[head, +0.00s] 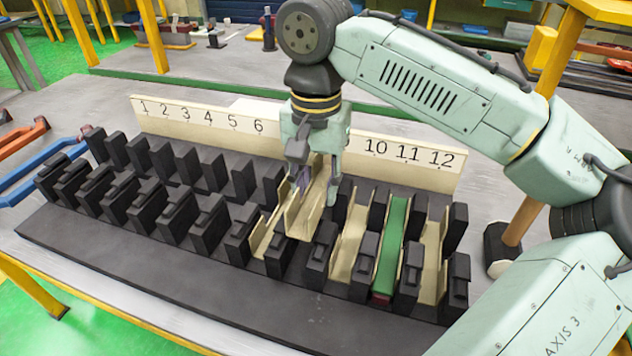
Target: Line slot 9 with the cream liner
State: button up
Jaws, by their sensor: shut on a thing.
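The dark stator block (130,265) has rows of upright black teeth with slots between them. A number board (190,122) stands behind it; its figures 7 to 9 are hidden by my gripper. My gripper (319,188) is shut on a cream liner (308,215), a long open channel. The liner is lined up with slot 9, and its near end looks higher than the neighbouring liners. I cannot tell whether its underside is inside the slot. Other cream liners lie in slot 8 (263,238), slot 10 (346,250) and slot 12 (430,265).
Slot 11 holds a green strip (392,245) with a red end. Slots 1 to 7 look bare. A mallet (526,218) stands right of the block. Blue (45,180) and orange (22,138) tools lie at the left. My arm covers the right side.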

jog(key=shift+s+f+b, duration=0.1)
jog(key=shift+f+b, duration=1.6)
jog(key=shift+f, duration=1.6)
jog(key=shift+f, duration=0.7)
jog(key=o, duration=0.9)
jog(key=shift+o, duration=0.2)
jog(key=shift+r, duration=0.25)
jog(key=shift+r+p, duration=0.4)
jog(key=shift+p, duration=0.1)
jog(key=shift+r+p, duration=0.3)
jog(key=shift+p, duration=0.05)
